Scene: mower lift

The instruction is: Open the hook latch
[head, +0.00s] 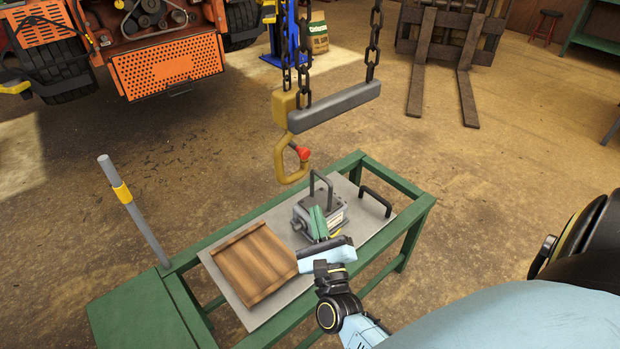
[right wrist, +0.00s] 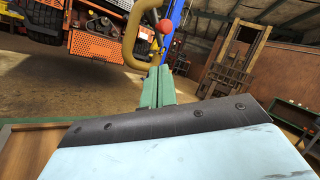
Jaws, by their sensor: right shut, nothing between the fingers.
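A yellow hook (head: 281,166) hangs below a yellow block (head: 285,106) over the green work table. Its latch carries a red knob (head: 302,153) on the right side of the hook. In the right wrist view the yellow hook (right wrist: 131,38) and the red knob (right wrist: 166,26) show near the top, beyond my fingertips. My right gripper (head: 318,222) has green fingers, which are shut and empty. In the head view it appears below the hook, in front of the grey box, and it is apart from the latch. My left gripper is not in view.
A grey box with a black handle (head: 321,181), a wooden crate (head: 254,262) and a black bar handle (head: 376,202) are on the table's grey plate (head: 238,305). A grey lifting bar (head: 335,107) hangs on chains above. A grey post (head: 135,212) stands at the left.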

